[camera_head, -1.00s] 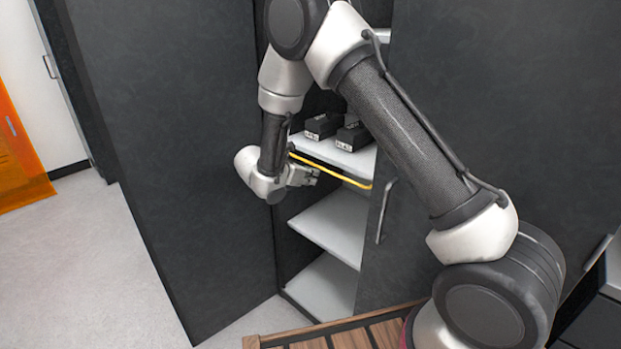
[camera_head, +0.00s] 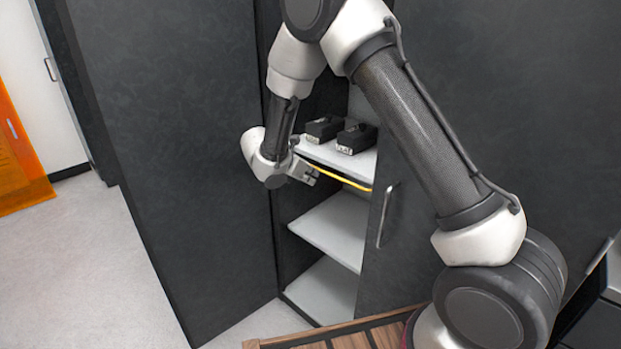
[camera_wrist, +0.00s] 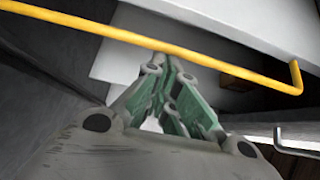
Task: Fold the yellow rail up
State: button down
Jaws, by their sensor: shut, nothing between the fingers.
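The yellow rail (camera_head: 340,178) runs along the front of the upper shelf in the open cabinet. In the wrist view the yellow rail (camera_wrist: 180,50) crosses the upper part of the picture and bends at its right end. My gripper (camera_head: 312,178) is at the left part of the rail, in front of the shelf. In the wrist view my gripper (camera_wrist: 170,62) is shut and empty, its fingertips close below the rail in the picture. I cannot tell whether they touch it. My gripper and wrist hide the rail's left end in the head view.
Two black boxes (camera_head: 353,139) stand on the upper shelf (camera_head: 362,163). Lower white shelves (camera_head: 335,228) are below. A large dark door panel (camera_head: 190,150) stands on the left, and a door with a handle (camera_head: 383,215) on the right. A wooden slatted surface (camera_head: 350,338) is in front.

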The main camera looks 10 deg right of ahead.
jog(key=d+r+g+y, duration=0.1)
jog(key=r+g+y, duration=0.1)
jog(key=y, duration=0.1)
jog(key=w+d+r+g+y, duration=0.1)
jog(key=r+g+y, duration=0.1)
jog(key=r+y, duration=0.1)
jog(key=w+d+r+g+y, duration=0.1)
jog(key=r+g+y, duration=0.1)
jog(key=y, duration=0.1)
jog(key=shift+w+d+r+y, duration=0.1)
jog(key=shift+r+y, duration=0.15)
jog(key=shift+y, duration=0.15)
jog(key=shift+w+d+r+g, duration=0.15)
jog(key=shift+w+d+r, duration=0.25)
jog(key=shift+d, duration=0.15)
jog(key=shift+w+d+r+g, duration=0.15)
jog(key=shift+w+d+r, duration=0.2)
jog(key=shift+d, duration=0.2)
